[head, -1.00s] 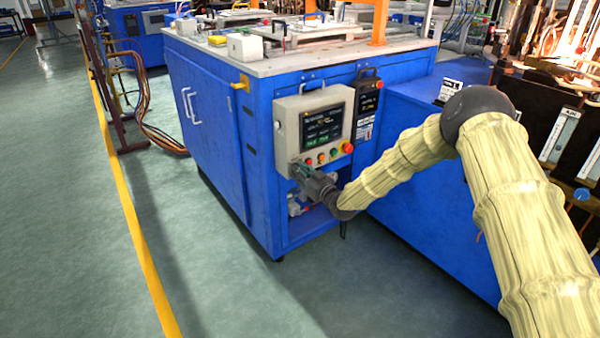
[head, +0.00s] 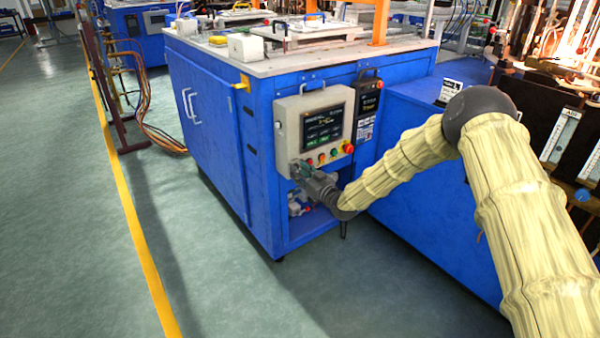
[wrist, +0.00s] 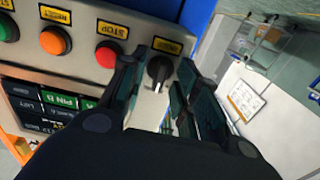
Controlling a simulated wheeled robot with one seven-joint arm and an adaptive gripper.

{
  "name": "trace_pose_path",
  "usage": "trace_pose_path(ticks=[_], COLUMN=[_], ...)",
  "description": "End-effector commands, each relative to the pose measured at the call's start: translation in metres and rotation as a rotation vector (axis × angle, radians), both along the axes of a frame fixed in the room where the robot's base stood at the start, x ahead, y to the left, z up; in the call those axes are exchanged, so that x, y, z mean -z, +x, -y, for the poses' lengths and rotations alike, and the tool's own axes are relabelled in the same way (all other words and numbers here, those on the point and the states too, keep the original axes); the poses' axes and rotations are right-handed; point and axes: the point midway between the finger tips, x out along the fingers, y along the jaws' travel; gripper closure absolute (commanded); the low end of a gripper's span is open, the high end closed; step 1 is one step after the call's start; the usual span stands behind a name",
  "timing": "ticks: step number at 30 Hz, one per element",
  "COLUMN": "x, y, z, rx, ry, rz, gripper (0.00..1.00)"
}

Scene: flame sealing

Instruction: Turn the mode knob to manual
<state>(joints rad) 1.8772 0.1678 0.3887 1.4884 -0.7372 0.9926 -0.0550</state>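The mode knob (wrist: 160,69) is a black rotary knob with a white pointer line. It is on the grey control panel (wrist: 75,70), at the end of the row past the red button in the wrist view. The pointer line points down, slightly left, in that picture. My gripper (wrist: 163,62) is open, one finger on each side of the knob, with a small gap showing on both sides. In the head view, my gripper (head: 297,168) is at the lower left of the panel (head: 290,113) and hides the knob.
A red button (wrist: 106,54), an orange button (wrist: 55,40) and a green button (wrist: 8,27) line the panel beside the knob. The panel's screen (head: 322,128) is above them in the head view. The panel is on a blue cabinet (head: 215,140). The floor at left is clear.

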Motion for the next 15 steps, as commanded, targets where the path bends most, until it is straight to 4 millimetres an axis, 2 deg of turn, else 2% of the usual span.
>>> trace_pose_path(ticks=[5, 15], x=[-0.001, 0.000], y=[-0.011, -0.060], z=[0.009, 0.043], rx=[0.000, -0.001], ry=[0.000, 0.000], rz=[0.000, -0.001], gripper=[0.69, 0.69])
